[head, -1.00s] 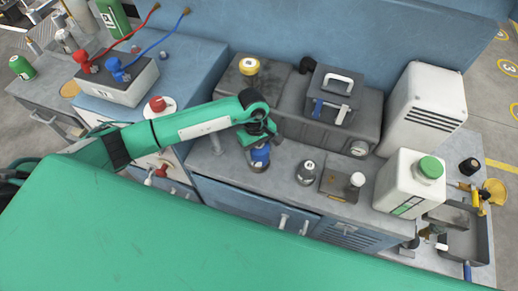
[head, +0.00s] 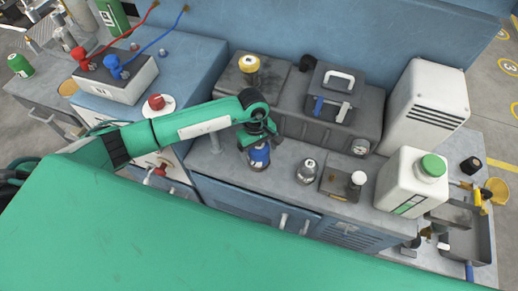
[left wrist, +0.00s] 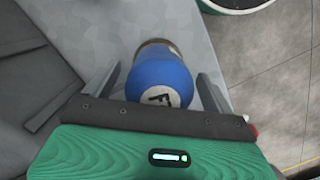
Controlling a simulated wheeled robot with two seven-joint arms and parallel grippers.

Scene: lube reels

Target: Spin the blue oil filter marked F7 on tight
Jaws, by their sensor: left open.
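The blue oil filter (head: 259,157) stands on the grey bench top below my left gripper (head: 257,138) in the head view. In the left wrist view the blue filter (left wrist: 162,80) lies between the two fingers of my left gripper (left wrist: 157,88), with a white round label bearing an F; the rest of the mark is not legible. The fingers stand apart on both sides of the filter, with gaps visible. My right gripper is not in view.
A dark cylinder with a white top (head: 307,171) and a dark block with a white knob (head: 342,184) stand right of the filter. A grey tank (head: 290,122) lies behind. A white jug with a green cap (head: 411,182) stands further right.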

